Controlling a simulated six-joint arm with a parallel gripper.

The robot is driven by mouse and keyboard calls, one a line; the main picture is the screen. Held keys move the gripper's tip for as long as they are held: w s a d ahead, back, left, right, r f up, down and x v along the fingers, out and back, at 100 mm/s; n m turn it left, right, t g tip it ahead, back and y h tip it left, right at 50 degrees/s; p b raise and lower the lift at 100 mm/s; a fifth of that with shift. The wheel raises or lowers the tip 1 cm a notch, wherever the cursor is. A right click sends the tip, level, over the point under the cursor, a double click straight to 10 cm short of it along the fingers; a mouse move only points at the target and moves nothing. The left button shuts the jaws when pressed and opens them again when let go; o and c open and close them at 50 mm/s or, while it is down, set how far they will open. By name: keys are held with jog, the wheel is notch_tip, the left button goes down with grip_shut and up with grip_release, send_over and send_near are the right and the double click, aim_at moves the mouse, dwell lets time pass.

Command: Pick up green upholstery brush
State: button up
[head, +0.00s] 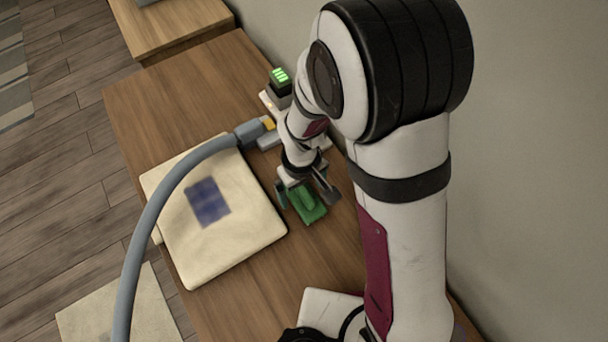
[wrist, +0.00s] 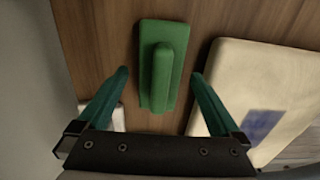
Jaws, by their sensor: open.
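The green upholstery brush (head: 307,203) lies on the wooden table beside the right edge of the cream cushion. In the wrist view the brush (wrist: 163,65) has a flat rectangular base with a raised handle along its middle. My gripper (wrist: 160,82) is open, with one green finger on each side of the brush's near end and visible gaps to both. It holds nothing. In the head view my gripper (head: 302,196) is right at the brush, and my wrist hides part of it. I cannot tell how high the fingers are above the table.
The cream cushion (head: 178,226) with a blue patch lies left of the brush. A grey hose (head: 150,215) arches over it to a grey and yellow fitting (head: 257,132). A dark device with green lights (head: 280,82) stands behind. The wall (head: 530,150) is at the right.

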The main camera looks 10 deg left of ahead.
grip_shut()
dwell(0.3)
jog(key=shift+r, duration=0.15)
jog(key=shift+r, duration=0.3)
jog(key=r, duration=0.2)
jog(key=d+r, duration=0.1)
jog(key=r, duration=0.1)
jog(key=shift+w, duration=0.1)
jog(key=d+r, duration=0.6)
jog(key=d, duration=0.4)
jog(key=shift+w+d, duration=0.2)
jog(key=shift+d, duration=0.15)
jog(key=shift+r, duration=0.1)
